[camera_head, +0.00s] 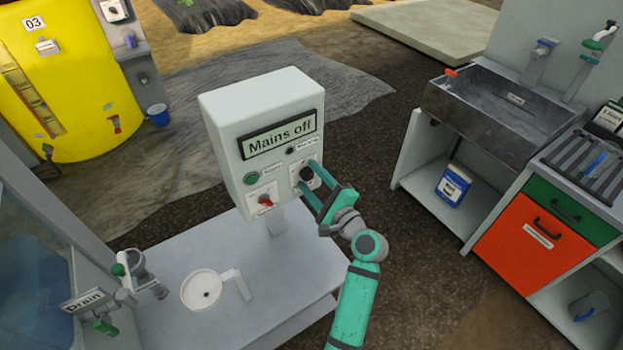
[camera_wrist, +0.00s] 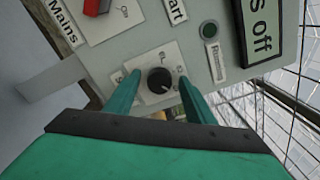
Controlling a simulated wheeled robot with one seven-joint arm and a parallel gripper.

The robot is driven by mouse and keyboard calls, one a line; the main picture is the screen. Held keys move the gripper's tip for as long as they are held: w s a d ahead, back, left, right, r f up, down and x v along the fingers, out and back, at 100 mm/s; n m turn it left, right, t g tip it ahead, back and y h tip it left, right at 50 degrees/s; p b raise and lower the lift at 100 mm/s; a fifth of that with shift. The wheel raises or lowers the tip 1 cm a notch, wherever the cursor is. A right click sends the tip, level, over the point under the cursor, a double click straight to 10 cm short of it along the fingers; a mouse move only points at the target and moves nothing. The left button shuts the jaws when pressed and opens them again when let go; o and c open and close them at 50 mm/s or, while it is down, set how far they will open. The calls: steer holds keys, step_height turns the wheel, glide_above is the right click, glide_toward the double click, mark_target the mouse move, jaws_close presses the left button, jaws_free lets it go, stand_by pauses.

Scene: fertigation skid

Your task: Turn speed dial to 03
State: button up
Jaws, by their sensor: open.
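The speed dial is a round black knob (camera_wrist: 159,80) with a white pointer mark, on a pale plate with small markings too small to read. It also shows in the head view (camera_head: 306,173) on the front of the white control box (camera_head: 225,130). My gripper (camera_head: 316,190) is at the box front. In the wrist view its teal fingers (camera_wrist: 158,92) are open, one on each side of the knob, with gaps visible between them and it. The display (camera_head: 280,138) reads "Mains off".
A red switch (camera_head: 265,200) and a green button (camera_head: 251,178) sit left of the dial. A small dark indicator (camera_head: 290,150) is above it. A sink (camera_head: 500,105) stands at right.

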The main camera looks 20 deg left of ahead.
steer(key=v, duration=1)
steer(key=shift+s+d, duration=0.25)
steer(key=shift+d, duration=0.1)
steer(key=shift+f, duration=0.1)
steer(key=s+d+f+n+t+h, duration=0.1)
steer(key=s+d+f+h, duration=0.4)
steer(key=s+f, duration=0.4)
steer(key=s+d+f+n+t+h, duration=0.1)
steer(key=s+d+f+t+h, duration=0.15)
steer(key=s+f+h, duration=0.55)
steer(key=s+d+r+n, duration=0.1)
steer(key=s+r+n, duration=0.1)
steer(key=s+n, duration=0.2)
steer(key=s+d+r+n, duration=0.1)
steer(key=s+r+n, duration=0.2)
steer(key=s, duration=0.7)
steer(key=s+d+r+n+h, duration=0.1)
steer(key=s+r+n, duration=0.2)
steer(key=s, duration=0.4)
steer(key=shift+s+d+n+t, duration=0.25)
steer(key=shift+d+n+t, duration=0.15)
steer(key=shift+n, duration=0.5)
